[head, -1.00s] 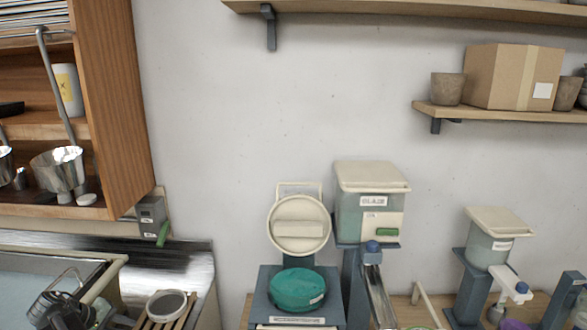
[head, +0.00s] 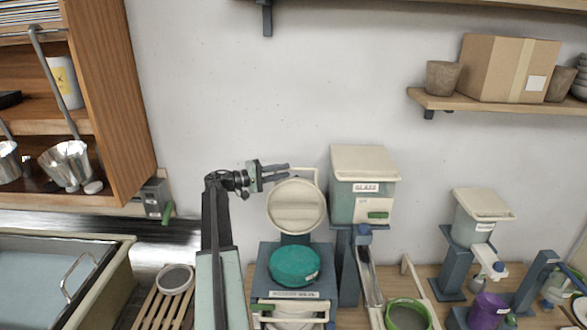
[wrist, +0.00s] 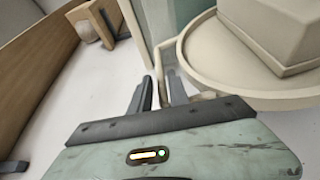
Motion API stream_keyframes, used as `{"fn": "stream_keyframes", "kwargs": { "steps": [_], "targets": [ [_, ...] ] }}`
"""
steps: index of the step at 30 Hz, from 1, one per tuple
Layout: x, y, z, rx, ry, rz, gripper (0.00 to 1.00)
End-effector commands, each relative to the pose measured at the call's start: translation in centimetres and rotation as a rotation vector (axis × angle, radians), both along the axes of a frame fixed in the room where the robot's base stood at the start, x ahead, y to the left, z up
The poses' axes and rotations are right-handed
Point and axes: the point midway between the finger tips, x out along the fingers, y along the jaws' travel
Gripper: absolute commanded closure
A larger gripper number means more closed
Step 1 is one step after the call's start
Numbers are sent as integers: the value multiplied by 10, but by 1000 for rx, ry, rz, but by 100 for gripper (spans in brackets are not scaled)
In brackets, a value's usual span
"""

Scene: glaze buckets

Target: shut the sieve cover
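The sieve cover (head: 297,207) is a round cream lid that stands upright, tilted open, behind the round teal sieve (head: 294,265). The sieve sits on a blue-grey stand. A thin cream loop (head: 317,172) rises at the cover's top edge. My gripper (head: 287,171) is at the cover's upper left, its fingers pointing right toward the loop. In the wrist view, the cover (wrist: 200,55) fills the right side with its block-shaped raised part.
A lidded glaze bucket (head: 345,203) stands close on the right of the cover. A green bucket (head: 407,314) and a purple one (head: 489,312) are at the front right. A wooden cabinet (head: 108,90) is on the left. The wall area above the cover is clear.

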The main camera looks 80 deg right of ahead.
Motion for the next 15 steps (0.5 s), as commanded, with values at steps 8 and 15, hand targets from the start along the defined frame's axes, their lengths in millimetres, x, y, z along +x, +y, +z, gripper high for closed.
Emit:
{"fn": "stream_keyframes", "kwargs": {
  "steps": [8, 15],
  "targets": [
    [-37, -21, 0, 0, -1, 0, 78],
    [-41, -23, 0, 0, -1, 2, 78]
  ]
}}
